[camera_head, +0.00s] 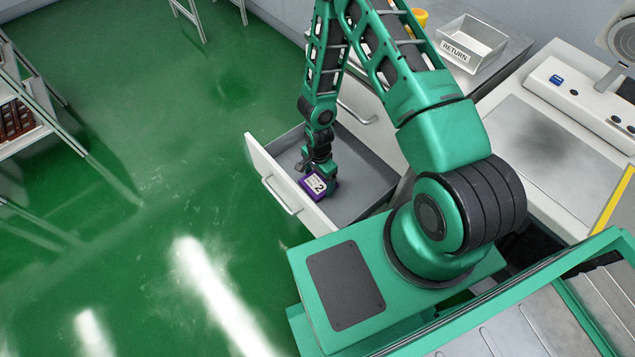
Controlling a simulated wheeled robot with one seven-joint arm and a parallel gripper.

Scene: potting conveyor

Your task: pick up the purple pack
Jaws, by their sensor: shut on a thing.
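The purple pack (313,187) is a small box with a white label marked "2". It is at the open drawer (365,205), near the drawer's front panel. My gripper (321,172) reaches down into the drawer from above and is shut on the pack. The arm's wrist and the pack hide most of the fingers. I cannot tell whether the pack touches the drawer floor or is a little above it.
The drawer's pale front panel with its handle (281,196) stands to the left of the pack. A white "RETURN" tray (470,42) and a yellow thing (420,17) are on the counter. A shelf (28,135) stands at the far left. The green floor between is clear.

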